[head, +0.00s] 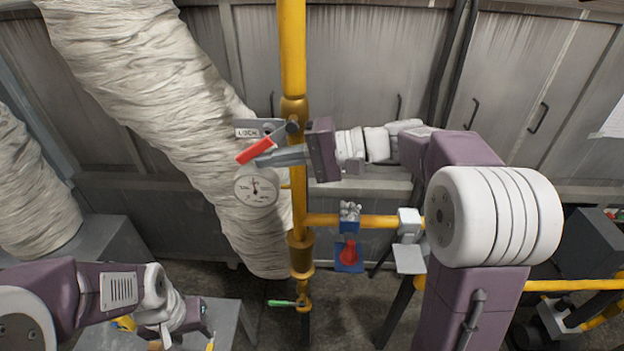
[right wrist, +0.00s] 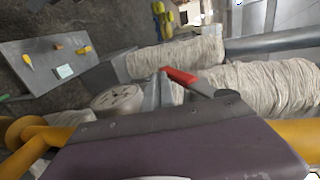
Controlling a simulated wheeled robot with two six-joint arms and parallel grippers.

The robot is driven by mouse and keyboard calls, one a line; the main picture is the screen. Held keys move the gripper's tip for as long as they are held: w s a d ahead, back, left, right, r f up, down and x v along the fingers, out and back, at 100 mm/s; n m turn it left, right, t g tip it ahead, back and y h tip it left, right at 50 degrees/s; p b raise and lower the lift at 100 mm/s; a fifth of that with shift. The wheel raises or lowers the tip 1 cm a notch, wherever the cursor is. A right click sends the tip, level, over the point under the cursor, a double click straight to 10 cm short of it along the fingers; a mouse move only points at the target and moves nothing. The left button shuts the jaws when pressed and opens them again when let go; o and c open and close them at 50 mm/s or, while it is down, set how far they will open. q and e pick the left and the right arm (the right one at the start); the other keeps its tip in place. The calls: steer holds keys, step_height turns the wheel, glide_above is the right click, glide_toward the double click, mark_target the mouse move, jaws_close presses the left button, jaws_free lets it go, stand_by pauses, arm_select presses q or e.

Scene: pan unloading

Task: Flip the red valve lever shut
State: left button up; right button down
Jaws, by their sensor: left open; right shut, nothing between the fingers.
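The red valve lever (head: 255,150) slants down and to the left from a dark pivot on the yellow vertical pipe (head: 293,60), beside a grey plate marked "LOCK" (head: 247,132). The right wrist view shows its red grip (right wrist: 181,75) and grey arm. My right gripper (head: 262,160) is shut and empty. Its grey fingertips lie just below and alongside the red grip; I cannot tell if they touch it. The fingers also show in the right wrist view (right wrist: 158,90). My left gripper (head: 195,318) is open at the lower left, low over a table and far from the lever.
A round gauge (head: 256,190) sits just below my right fingertips. A large white fabric duct (head: 150,90) runs behind the lever. A yellow side pipe carries a red handle on a blue plate (head: 349,256). A green lever (head: 283,303) is lower. Small items lie on the grey table (right wrist: 75,62).

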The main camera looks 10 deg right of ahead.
arm_select(q)
steer(key=shift+f+b, duration=0.75)
steer(key=shift+f, duration=0.35)
